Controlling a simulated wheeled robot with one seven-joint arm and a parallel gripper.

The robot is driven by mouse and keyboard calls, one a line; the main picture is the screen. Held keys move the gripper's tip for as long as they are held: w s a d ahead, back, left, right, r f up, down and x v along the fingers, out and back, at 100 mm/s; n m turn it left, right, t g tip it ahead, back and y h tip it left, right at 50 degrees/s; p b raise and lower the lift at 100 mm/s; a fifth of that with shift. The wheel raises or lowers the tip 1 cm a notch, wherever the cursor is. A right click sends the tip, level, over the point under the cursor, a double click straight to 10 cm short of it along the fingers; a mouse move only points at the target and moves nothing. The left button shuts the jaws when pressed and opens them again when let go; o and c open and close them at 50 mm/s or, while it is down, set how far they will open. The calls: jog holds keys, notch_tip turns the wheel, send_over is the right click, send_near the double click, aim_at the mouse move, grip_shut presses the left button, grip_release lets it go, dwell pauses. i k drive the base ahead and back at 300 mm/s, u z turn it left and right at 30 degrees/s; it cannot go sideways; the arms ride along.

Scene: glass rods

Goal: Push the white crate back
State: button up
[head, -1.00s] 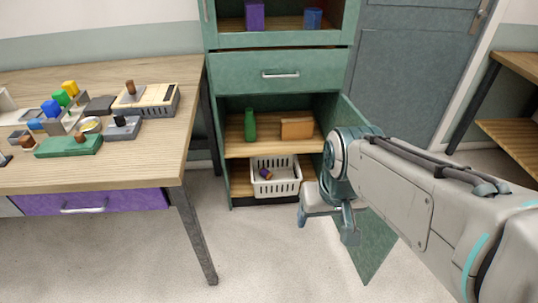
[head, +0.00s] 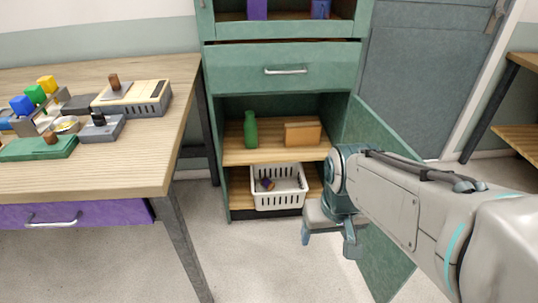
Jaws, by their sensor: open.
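The white crate (head: 279,200) is a slotted plastic basket on the bottom shelf of the green cabinet. Its front wall is at the shelf's front edge, and a small dark purple and brown item (head: 266,184) lies inside it. My gripper (head: 328,246) is to the right of the crate and lower in the picture, in front of the cabinet. It points downward with its fingers apart, and nothing shows between them. It appears apart from the crate.
The green cabinet's door (head: 385,180) stands open to the right, behind my arm. A green bottle (head: 250,130) and a brown box (head: 302,133) stand on the shelf above. A wooden table (head: 150,165) with several items is on the left. The floor before the cabinet is clear.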

aim_at(290, 189)
jog(key=i, duration=1)
jog(key=u, duration=0.5)
